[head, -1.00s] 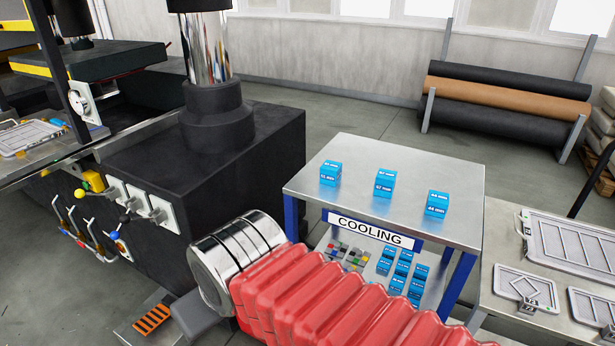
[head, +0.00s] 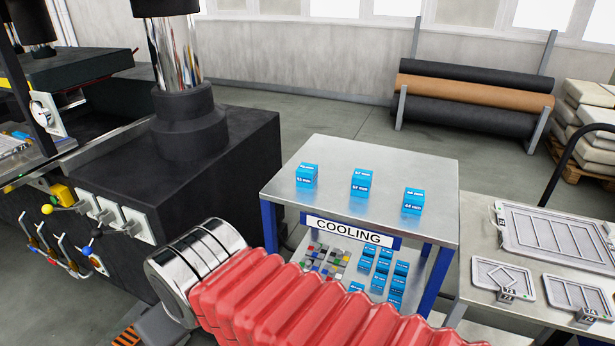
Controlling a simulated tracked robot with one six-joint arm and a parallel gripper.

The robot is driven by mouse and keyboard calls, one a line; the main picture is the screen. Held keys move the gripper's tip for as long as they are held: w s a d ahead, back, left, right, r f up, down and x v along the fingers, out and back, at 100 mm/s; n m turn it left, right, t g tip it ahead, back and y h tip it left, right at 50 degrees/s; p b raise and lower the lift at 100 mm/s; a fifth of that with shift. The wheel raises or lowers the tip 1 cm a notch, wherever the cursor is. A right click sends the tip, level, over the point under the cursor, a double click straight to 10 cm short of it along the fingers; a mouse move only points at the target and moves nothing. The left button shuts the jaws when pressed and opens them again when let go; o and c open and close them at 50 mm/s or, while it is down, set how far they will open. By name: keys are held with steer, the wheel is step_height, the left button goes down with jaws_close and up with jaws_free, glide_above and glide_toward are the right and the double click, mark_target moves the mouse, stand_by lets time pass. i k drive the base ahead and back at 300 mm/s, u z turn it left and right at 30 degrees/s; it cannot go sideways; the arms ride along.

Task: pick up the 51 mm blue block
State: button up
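Three blue blocks stand apart on the metal top of the table marked COOLING (head: 385,215). The left block (head: 307,176) has a label that seems to read 51 mm, though the print is small. The middle block (head: 363,184) seems to read 57 mm and the right block (head: 413,201) 44 mm. My arm, with a red bellows sleeve and a chrome joint, crosses the foreground in front of the table. My gripper is not in view, and nothing visible touches the blocks.
A lower shelf under the tabletop holds several more blue blocks (head: 382,266) and small coloured pieces (head: 325,260). A black machine body (head: 215,165) with levers stands left. A bench with metal plates (head: 555,238) stands right. Rolls (head: 470,90) lie on a rack behind; floor between is clear.

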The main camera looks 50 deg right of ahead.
mark_target(306, 174)
steer(key=i, duration=0.95)
steer(key=u, duration=0.05)
